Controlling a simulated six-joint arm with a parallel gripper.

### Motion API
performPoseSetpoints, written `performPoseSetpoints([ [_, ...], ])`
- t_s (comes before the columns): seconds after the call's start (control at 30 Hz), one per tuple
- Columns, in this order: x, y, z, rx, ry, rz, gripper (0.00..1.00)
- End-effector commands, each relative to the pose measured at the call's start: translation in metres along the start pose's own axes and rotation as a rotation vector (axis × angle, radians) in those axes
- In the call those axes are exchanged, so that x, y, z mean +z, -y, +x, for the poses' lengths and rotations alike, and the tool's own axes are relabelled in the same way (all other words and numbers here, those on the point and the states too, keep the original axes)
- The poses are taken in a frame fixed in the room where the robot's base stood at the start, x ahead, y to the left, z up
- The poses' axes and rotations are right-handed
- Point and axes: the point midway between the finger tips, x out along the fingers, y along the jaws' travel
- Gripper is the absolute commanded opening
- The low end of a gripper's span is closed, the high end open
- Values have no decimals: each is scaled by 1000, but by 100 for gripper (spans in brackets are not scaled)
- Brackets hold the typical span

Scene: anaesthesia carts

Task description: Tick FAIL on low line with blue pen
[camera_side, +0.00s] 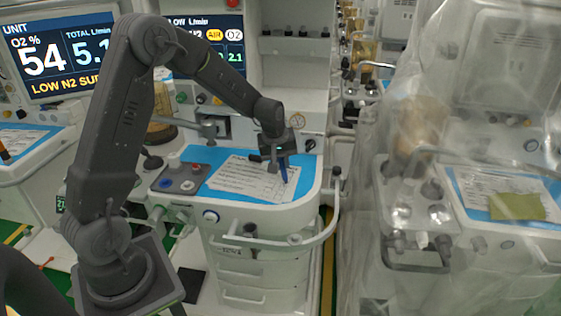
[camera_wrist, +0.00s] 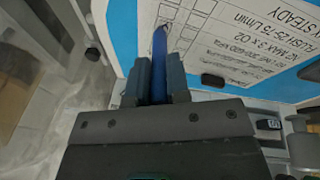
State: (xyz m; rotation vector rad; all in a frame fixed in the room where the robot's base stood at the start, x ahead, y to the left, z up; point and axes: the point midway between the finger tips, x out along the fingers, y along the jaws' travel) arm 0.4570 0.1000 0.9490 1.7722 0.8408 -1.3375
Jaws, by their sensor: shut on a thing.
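My gripper (camera_side: 279,160) is over the right part of a white checklist sheet (camera_side: 240,177) on the cart's blue worktop. It is shut on a blue pen (camera_side: 284,174), which points down at the sheet. I cannot tell whether the tip touches the paper. The low and FAIL wording is not legible.
Knobs, one of them red (camera_side: 187,185), sit left of the sheet. A white rail (camera_side: 285,240) curves around the cart's front. A monitor (camera_side: 65,55) stands at the back left. A plastic-draped cart (camera_side: 455,190) with its own sheet stands on the right.

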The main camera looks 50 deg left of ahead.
Motion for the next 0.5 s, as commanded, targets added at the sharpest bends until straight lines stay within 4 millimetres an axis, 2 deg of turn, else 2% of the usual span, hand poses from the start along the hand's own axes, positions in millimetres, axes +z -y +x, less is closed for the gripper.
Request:
performPoseSetpoints([
  [0.37,0,-1,0,0,0,1,0],
  [0.5,-1,-3,-7,2,-2,1,0],
])
